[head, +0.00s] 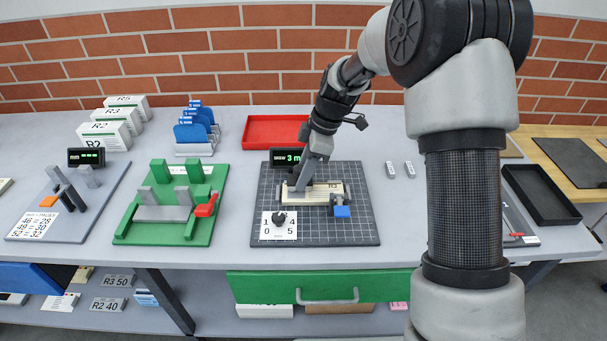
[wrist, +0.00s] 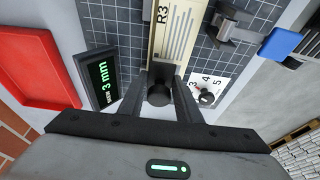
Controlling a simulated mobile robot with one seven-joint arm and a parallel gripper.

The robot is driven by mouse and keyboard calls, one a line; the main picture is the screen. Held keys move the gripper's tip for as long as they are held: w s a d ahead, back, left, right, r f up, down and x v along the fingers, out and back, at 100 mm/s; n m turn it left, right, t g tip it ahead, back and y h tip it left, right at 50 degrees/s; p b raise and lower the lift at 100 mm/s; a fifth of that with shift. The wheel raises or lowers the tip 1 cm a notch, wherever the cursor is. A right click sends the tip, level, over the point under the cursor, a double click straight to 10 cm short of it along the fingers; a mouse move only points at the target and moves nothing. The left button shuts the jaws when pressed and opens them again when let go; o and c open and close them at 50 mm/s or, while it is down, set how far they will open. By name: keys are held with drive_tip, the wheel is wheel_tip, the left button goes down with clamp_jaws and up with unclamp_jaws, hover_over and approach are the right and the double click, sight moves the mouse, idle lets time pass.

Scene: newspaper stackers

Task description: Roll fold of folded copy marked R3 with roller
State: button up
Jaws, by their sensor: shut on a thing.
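The folded copy marked R3 (head: 325,198) lies flat on a dark gridded board (head: 356,232). It also shows in the wrist view, cream with its R3 print (wrist: 175,35). My gripper (head: 300,183) is down at the left end of the copy. In the wrist view my gripper (wrist: 168,97) has its fingers shut on a dark round-ended piece (wrist: 159,93), which seems to be the roller. The fingers hide most of it, and I cannot tell whether it touches the paper. A clamp with a blue handle (head: 342,211) sits at the copy's front edge.
A display reading 3 mm (head: 290,157) stands behind the board. A numbered dial (head: 279,220) is at its front left. A green fixture with a red lever (head: 171,225) stands left. A red tray (head: 272,131) lies behind, a black tray (head: 548,193) far right.

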drive_tip(key=shift+r+p, duration=1.55)
drive_tip(key=shift+r, duration=1.65)
